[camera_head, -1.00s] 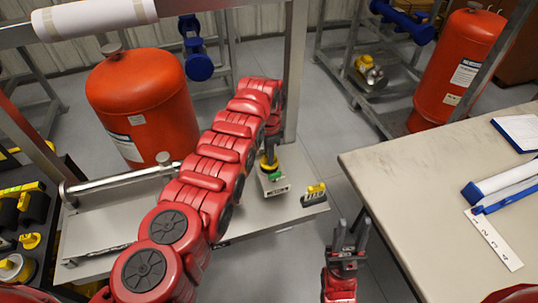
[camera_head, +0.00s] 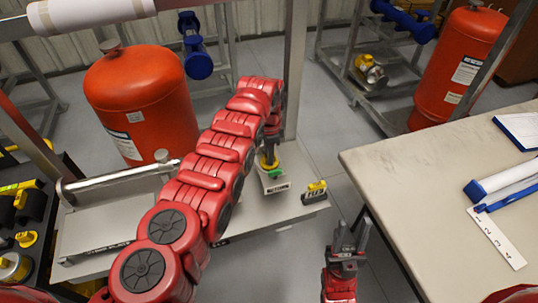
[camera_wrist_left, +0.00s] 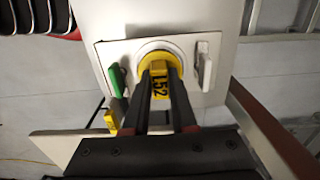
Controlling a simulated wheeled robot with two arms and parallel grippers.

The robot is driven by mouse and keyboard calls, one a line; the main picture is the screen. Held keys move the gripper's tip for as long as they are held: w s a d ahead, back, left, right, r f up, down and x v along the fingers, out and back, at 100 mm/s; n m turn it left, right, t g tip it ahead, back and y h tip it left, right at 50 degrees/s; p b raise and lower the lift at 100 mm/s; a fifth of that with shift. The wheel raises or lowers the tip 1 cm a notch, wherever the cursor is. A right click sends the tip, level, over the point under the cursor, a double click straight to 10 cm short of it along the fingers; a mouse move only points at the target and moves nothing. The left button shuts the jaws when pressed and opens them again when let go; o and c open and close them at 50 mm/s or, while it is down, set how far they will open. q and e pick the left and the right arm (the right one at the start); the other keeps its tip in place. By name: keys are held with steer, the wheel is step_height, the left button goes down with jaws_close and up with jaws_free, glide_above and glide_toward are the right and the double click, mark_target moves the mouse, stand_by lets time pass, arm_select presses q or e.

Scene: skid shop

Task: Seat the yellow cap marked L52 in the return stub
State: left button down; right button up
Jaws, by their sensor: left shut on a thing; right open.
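The yellow cap marked L52 (camera_wrist_left: 159,88) is between the fingers of my left gripper (camera_wrist_left: 161,78) in the left wrist view. I cannot tell how deep the cap sits. In the head view my left gripper (camera_head: 271,146) points down, with the yellow cap (camera_head: 268,164) below it above a labelled block (camera_head: 277,189). The label is too small to read surely. My right gripper (camera_head: 352,236) is open and empty, beside the skid and left of the table.
A green lever (camera_wrist_left: 116,80) and a pale lever (camera_wrist_left: 205,66) flank the stub. A yellow-and-grey block (camera_head: 314,192) stands right of it on the skid. An orange tank (camera_head: 140,95) stands behind left.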

arm_select(q)
steer(key=shift+f+b, duration=0.3)
steer(key=shift+b, duration=0.05)
stand_by(0.4)
steer(key=c, duration=0.6)
jaws_free()
steer(key=shift+c, duration=0.2)
steer(key=shift+c, duration=0.8)
